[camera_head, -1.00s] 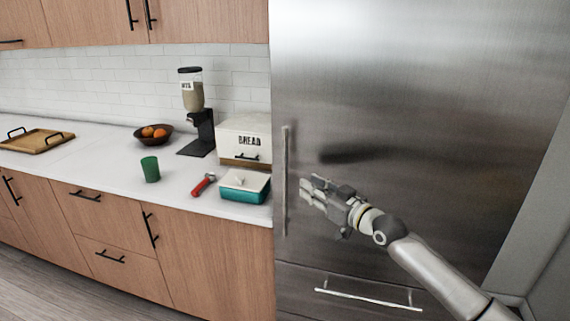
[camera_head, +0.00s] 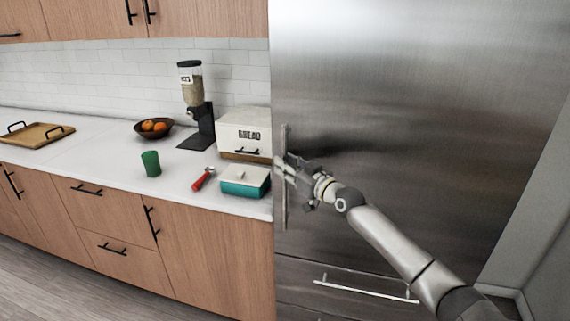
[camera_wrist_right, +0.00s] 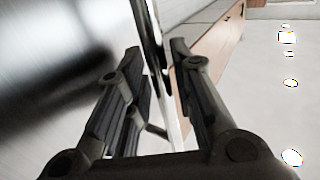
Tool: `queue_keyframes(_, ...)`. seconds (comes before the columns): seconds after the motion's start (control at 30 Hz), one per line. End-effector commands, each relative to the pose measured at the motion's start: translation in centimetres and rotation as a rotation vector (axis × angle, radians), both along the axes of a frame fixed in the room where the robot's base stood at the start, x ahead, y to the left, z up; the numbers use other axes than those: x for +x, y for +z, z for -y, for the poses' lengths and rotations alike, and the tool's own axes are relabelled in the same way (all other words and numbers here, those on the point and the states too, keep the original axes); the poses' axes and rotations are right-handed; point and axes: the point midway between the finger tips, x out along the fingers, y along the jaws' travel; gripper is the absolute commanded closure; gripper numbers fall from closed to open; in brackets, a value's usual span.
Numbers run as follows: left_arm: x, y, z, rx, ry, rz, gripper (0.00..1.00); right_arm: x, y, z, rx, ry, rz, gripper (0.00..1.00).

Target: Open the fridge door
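The steel fridge door (camera_head: 420,130) is shut and fills the right half of the head view. Its upright bar handle (camera_head: 285,212) runs along the door's left edge. My right gripper (camera_head: 283,166) is at the handle's middle, fingers pointing left across it. In the right wrist view, the handle (camera_wrist_right: 153,35) runs between the two spread fingers of the right gripper (camera_wrist_right: 157,60). The fingers look open, with gaps beside the bar. In the head view the gripper hides part of the handle. My left gripper is not in view.
Left of the fridge, the white counter (camera_head: 90,160) holds a teal box (camera_head: 245,182), a bread box (camera_head: 243,135), a red-handled tool (camera_head: 203,179) and a green cup (camera_head: 151,163). A drawer handle (camera_head: 365,291) sits below the door. A wall stands at the right.

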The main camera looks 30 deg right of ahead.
Motion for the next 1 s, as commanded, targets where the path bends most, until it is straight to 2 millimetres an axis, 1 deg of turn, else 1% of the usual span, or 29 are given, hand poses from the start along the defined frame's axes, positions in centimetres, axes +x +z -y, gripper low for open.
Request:
queue_keyframes(0.13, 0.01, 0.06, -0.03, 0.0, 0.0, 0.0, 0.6, 0.62, 0.04, -0.09, 0.001, 0.0, 0.0, 0.77)
queue_keyframes(0.43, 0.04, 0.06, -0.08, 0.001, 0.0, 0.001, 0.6, 0.71, -0.02, -0.11, 0.0, 0.0, 0.0, 0.77)
queue_keyframes(0.6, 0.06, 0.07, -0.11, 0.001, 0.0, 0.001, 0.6, 0.7, -0.02, -0.11, 0.0, 0.0, 0.0, 0.99)
queue_keyframes(0.63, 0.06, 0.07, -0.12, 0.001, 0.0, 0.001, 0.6, 0.7, -0.02, -0.11, 0.0, 0.0, 0.0, 1.0)
queue_keyframes(1.0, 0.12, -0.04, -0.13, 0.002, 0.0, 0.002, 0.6, 0.66, -0.05, -0.26, 0.0, 0.003, 0.0, 1.0)
